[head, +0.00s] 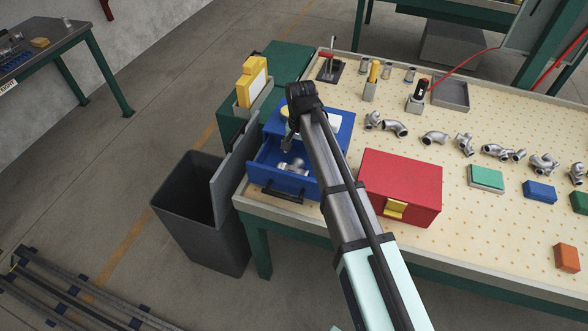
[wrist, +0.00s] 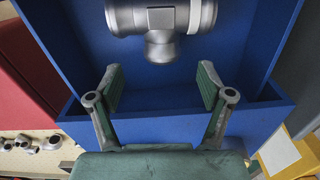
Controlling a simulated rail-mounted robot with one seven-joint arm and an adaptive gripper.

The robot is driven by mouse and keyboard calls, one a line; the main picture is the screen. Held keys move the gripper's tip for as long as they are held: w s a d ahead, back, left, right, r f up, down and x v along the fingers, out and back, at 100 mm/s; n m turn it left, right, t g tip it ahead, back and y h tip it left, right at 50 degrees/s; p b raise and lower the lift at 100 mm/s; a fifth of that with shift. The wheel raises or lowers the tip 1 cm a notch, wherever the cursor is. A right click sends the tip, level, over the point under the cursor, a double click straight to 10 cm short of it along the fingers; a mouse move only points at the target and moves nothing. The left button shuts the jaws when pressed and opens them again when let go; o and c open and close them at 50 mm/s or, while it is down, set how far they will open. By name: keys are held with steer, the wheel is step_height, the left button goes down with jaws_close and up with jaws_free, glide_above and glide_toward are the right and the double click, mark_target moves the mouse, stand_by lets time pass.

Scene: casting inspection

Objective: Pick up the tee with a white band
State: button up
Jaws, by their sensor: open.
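The tee (wrist: 160,25) is a grey metal pipe fitting with a white band near its right end in the wrist view. It lies inside the open blue drawer (wrist: 245,120), its stub pointing toward my gripper (wrist: 160,88). My gripper is open and empty, with its two green-padded fingers apart; the tee is beyond the fingertips, not between them. The top of the tee is cut off by the picture edge. In the head view, the tee (head: 292,167) shows in the pulled-out drawer (head: 264,176), and my arm hides part of the drawer and the gripper.
A red box (head: 400,184) with a yellow handle stands right of the blue drawer unit (head: 340,132). A dark bin (head: 207,225) stands on the floor at left. A yellow binder (head: 252,82) is behind it. Several fittings (head: 435,138) lie on the pegboard table.

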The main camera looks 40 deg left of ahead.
mark_target(299, 158)
steer(key=shift+s+a+f+p, duration=0.1)
steer(key=shift+f+p, duration=0.75)
steer(key=shift+f, duration=1.3)
jaws_close()
